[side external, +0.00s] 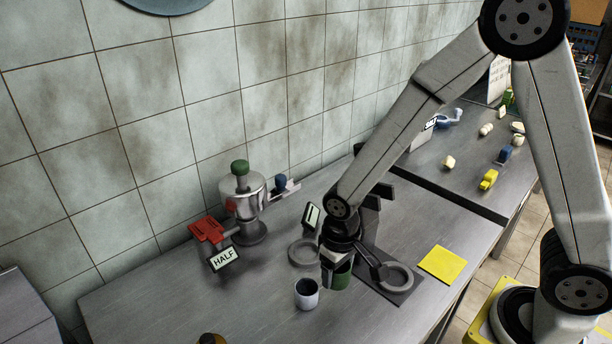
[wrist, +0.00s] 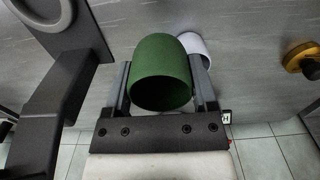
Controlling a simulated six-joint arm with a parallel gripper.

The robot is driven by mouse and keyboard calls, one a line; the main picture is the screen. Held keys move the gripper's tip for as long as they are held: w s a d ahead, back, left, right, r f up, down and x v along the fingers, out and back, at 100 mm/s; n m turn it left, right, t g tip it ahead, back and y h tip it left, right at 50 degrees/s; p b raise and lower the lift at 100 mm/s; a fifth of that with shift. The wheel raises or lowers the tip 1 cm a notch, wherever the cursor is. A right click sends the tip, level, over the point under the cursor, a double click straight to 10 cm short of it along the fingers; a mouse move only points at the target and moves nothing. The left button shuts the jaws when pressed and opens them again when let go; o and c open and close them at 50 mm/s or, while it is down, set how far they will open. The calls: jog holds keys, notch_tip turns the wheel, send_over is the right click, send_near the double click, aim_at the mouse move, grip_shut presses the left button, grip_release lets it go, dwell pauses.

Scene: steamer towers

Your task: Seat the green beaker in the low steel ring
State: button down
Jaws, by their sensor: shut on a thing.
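My gripper (side external: 335,261) is shut on the green beaker (side external: 343,276) and holds it near the stand, just right of a white cup. In the wrist view the green beaker (wrist: 160,72) sits between the two fingers of my gripper (wrist: 161,88), its open mouth facing the camera. One grey ring (side external: 291,256) lies low on the bench left of the beaker, partly behind a small sign. Another grey ring (side external: 408,282) is at the right, at the end of a dark arm over a dark plate. I cannot tell its height exactly. Both rings look empty.
The white cup (side external: 306,294) stands close left of the beaker; it also shows in the wrist view (wrist: 195,44). A dark stand (side external: 379,212) rises behind my gripper. A steel pot-like device (side external: 245,197) with a HALF sign (side external: 224,259) is at left. A yellow sheet (side external: 442,264) lies right.

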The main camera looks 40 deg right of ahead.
jog(key=w+d+r, duration=0.1)
jog(key=w+d, duration=0.1)
jog(key=w, duration=0.5)
jog(key=w+d+r, duration=0.2)
jog(key=w+d, duration=0.1)
jog(key=w, duration=0.4)
jog(key=shift+w+d, duration=0.15)
jog(key=shift+w, duration=0.15)
jog(key=shift+f, duration=0.15)
jog(key=shift+f, duration=2.35)
jog(key=shift+f, duration=0.65)
jog(key=shift+f, duration=0.35)
jog(key=shift+f, duration=0.35)
jog(key=shift+f, duration=0.3)
jog(key=shift+f, duration=1)
dwell(0.5)
